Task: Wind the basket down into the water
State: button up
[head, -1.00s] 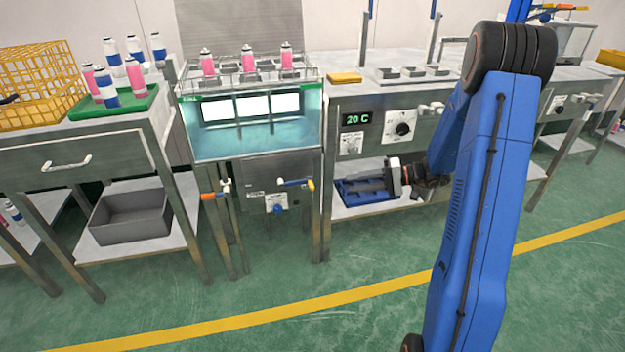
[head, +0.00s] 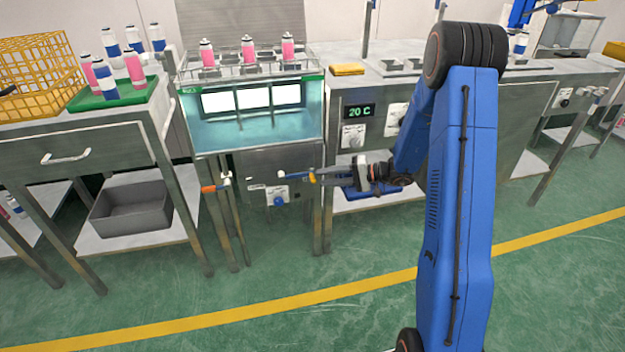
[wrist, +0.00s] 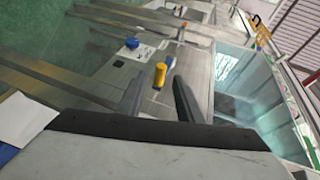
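The wire basket (head: 262,68) sits high above the water tank (head: 205,135), with pink cans (head: 248,53) standing in it clear of the water. A crank handle with a yellow grip (head: 312,177) is on the tank's steel front panel; the grip also shows in the wrist view (wrist: 160,74). My gripper (head: 322,177) is right beside the grip, coming from the right. In the wrist view my gripper (wrist: 158,84) is open, with its two fingers apart and the grip just ahead, between the tips. I cannot tell whether either finger touches it.
An orange-handled lever (head: 210,188) and a blue knob (head: 279,202) are on the same front. A bench with a 20 C display (head: 359,111) stands to the right. A green tray (head: 118,96) of cans and a yellow crate (head: 38,72) are at the left.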

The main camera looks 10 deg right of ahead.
aim_at(312, 176)
jog(key=shift+x, duration=2.75)
grip_shut()
